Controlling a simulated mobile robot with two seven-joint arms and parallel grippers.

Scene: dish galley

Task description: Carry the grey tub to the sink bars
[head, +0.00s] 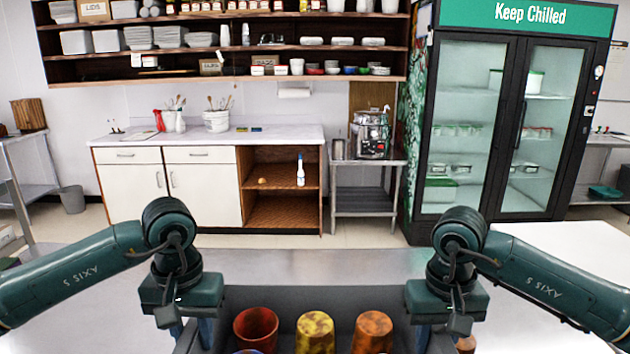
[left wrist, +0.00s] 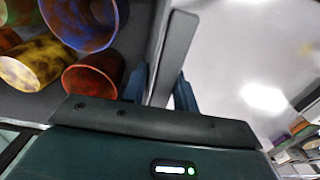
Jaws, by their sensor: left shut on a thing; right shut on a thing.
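The grey tub (head: 275,297) is at the bottom centre of the head view, its near part cut off by the frame. A red cup (head: 255,326), a yellow cup (head: 315,330) and an orange cup (head: 373,330) stand in it, with more cups partly visible. My left gripper (head: 198,336) is shut on the tub's left wall; the left wrist view shows that wall (left wrist: 174,58) between the fingers (left wrist: 163,90). My right gripper (head: 437,338) is shut at the tub's right side, its fingertips mostly hidden. The sink bars are not visible in either view.
A light grey surface (head: 90,318) lies left of the tub, and a white surface (head: 570,255) lies to the right. Across the floor stand a white-topped cabinet (head: 205,152), a steel side table (head: 363,195) and a tall glass-door fridge (head: 510,130).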

